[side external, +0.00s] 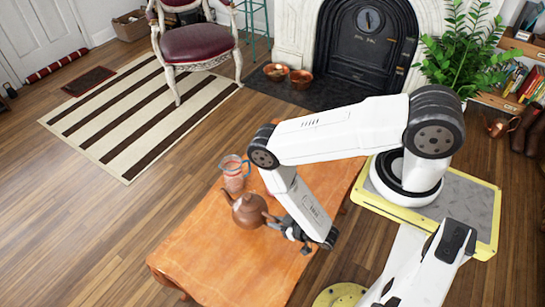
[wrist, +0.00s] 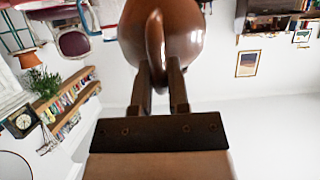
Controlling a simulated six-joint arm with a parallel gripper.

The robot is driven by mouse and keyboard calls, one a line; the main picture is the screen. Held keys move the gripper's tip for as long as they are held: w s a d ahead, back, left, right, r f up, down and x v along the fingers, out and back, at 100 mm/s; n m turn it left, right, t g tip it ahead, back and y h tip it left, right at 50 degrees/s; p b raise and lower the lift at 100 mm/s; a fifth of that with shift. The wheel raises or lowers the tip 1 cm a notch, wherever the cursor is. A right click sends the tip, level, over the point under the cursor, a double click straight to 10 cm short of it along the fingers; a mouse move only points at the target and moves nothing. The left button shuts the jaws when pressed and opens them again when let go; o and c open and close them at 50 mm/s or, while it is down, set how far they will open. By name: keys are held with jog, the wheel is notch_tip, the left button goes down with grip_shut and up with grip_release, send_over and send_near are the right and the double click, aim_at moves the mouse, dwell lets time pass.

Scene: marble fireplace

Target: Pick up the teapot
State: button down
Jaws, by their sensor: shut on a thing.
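The brown teapot (side external: 248,211) is over the left part of the orange wooden table (side external: 205,262), its spout pointing left and its handle toward my gripper. I cannot tell whether its base touches the table. My gripper (side external: 272,222) comes in from the right at the handle side. In the wrist view, the two fingers of my gripper (wrist: 160,82) are shut on the handle of the teapot (wrist: 187,35), whose body fills the top middle.
A clear glass pitcher (side external: 234,176) with a blue handle stands close behind the teapot. Something pinkish is mostly hidden behind my arm. The table's near half is clear. A red chair (side external: 197,42), striped rug (side external: 140,110) and fireplace (side external: 365,45) are farther back.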

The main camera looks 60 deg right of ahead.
jog(key=shift+r, duration=1.05)
jog(key=shift+w, duration=0.15)
jog(key=w+r, duration=0.2)
jog(key=w, duration=0.1)
jog(key=w+r, duration=0.3)
jog(key=w, duration=0.1)
jog(key=w+a+r, duration=0.1)
jog(key=w+r, duration=0.2)
jog(key=shift+w, duration=0.4)
jog(key=w+d+r, duration=0.1)
jog(key=w+r, duration=0.2)
jog(key=r, duration=0.7)
jog(key=w+d+r, duration=0.1)
jog(key=w+r, duration=0.2)
jog(key=r, duration=0.7)
jog(key=w+d+r, duration=0.1)
jog(key=w+r, duration=0.2)
jog(key=r, duration=0.7)
jog(key=shift+w, duration=0.4)
